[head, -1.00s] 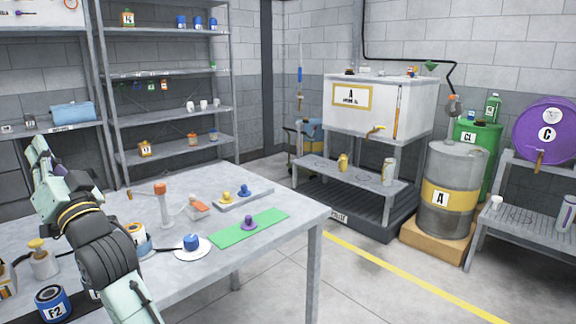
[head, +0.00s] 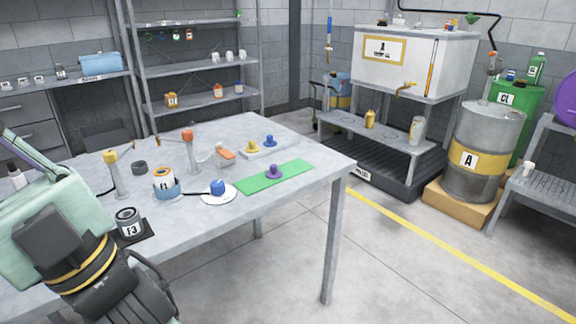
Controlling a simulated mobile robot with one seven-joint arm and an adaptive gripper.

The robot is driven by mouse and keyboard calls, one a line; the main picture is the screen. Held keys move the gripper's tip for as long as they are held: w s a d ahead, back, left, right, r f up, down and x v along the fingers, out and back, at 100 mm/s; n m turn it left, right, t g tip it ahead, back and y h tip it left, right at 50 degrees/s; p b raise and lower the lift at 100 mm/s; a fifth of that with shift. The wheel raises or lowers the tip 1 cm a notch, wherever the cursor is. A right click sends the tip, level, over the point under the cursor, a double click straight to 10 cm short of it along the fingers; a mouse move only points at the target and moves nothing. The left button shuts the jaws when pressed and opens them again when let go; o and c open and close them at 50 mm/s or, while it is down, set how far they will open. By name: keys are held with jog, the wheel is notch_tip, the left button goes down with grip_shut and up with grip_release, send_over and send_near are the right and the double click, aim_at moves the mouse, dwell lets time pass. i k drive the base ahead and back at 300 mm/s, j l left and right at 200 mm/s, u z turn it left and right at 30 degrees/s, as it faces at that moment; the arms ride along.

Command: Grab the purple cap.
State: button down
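The purple cap (head: 273,171) stands on a green mat (head: 294,176) near the right end of the grey table. It is small, with a wide base and a narrower top. My arm reaches in at the lower left, and its wrist and gripper housing (head: 50,225) show large there, well to the left of the cap. The fingertips are not clearly visible, so I cannot see whether they are open or shut. Nothing touches the cap.
A blue cap (head: 217,187) sits on a white plate (head: 219,197) left of the mat. A tray (head: 262,149) with yellow and blue caps lies behind it. Orange-topped (head: 188,150) and yellow-topped posts (head: 116,175) and cans stand further left. The table's front right corner is clear.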

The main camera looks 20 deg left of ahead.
aim_at(272, 174)
jog(key=i+l+u, duration=0.15)
jog(key=i+l, duration=0.4)
jog(key=i+l+u, duration=0.1)
jog(key=i+l, duration=0.35)
jog(key=l, duration=0.2)
